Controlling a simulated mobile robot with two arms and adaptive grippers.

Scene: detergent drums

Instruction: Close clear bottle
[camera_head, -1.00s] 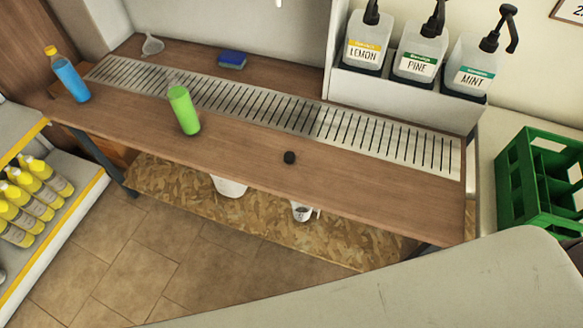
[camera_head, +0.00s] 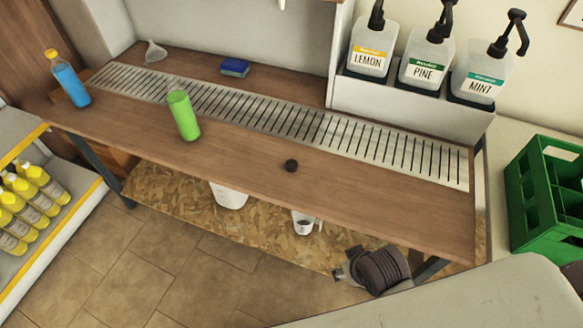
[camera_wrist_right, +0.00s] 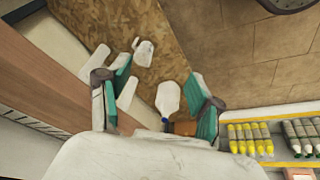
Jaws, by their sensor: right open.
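A small round black cap (camera_head: 291,165) lies on the bench to the right of the bottle, near the front edge. My right gripper (camera_wrist_right: 158,85) is open and empty in the right wrist view, with green-padded fingers apart. In the head view a dark part of my right arm shows in front of the bench, at lower right. The bottle and cap are not visible in the wrist view. My left gripper is not in view.
A blue bottle (camera_head: 67,78), funnel (camera_head: 155,51) and sponge (camera_head: 235,67) sit on the bench around the metal grate (camera_head: 345,135). Pump dispensers (camera_head: 430,62) stand behind it. A green crate (camera_head: 545,200) is at right. White containers (camera_head: 229,195) are on the shelf below.

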